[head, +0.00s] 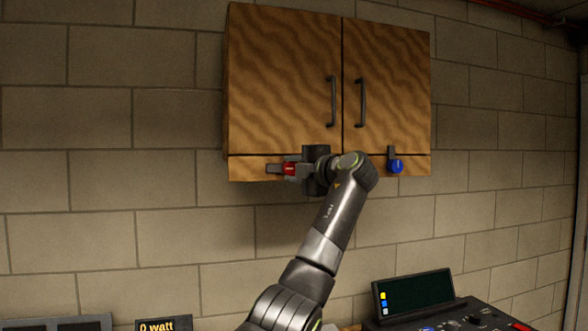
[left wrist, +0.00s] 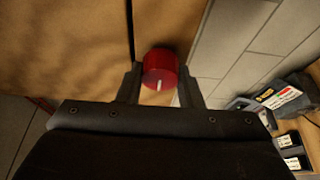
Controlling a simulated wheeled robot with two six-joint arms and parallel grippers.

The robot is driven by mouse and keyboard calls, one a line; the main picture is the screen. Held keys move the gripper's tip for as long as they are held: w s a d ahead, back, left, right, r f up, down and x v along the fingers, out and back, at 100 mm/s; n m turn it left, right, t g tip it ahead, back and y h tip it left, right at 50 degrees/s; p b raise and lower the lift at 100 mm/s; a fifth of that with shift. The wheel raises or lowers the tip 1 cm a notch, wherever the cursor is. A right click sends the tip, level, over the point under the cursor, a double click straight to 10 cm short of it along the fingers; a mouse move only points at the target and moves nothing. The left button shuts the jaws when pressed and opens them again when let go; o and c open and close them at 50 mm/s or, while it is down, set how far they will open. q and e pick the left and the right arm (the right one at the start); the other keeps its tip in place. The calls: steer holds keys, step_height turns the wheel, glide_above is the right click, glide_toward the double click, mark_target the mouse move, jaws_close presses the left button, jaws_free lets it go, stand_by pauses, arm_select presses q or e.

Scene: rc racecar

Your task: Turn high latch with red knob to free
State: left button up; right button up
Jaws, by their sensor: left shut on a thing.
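The red knob (head: 290,168) sits on the lower strip of the wooden wall cabinet, below its left door. Its dark latch bar (head: 273,169) shows to the left of the knob and lies about level, below the door's lower edge. My left gripper (left wrist: 160,87) is shut on the red knob, which also shows between its two fingers in the left wrist view (left wrist: 159,67). The gripper body hides the strip to the right of the knob in the head view. My right gripper is not in view.
The cabinet (head: 285,75) has two closed doors with dark handles. A latch with a blue knob (head: 396,166) stands upright at the right door's lower edge. Below are a dark screen (head: 413,292), a control panel (head: 470,318) and a watt display (head: 163,325). The wall between is clear.

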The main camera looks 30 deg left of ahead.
arm_select(q)
steer(key=shift+f, duration=0.1)
steer(key=o, duration=1)
steer(key=shift+d, duration=0.1)
steer(key=shift+s+d, duration=0.1)
steer(key=shift+d, duration=0.15)
steer(key=b+v, duration=0.6)
steer(key=v, duration=1)
steer(key=shift+d, duration=0.35)
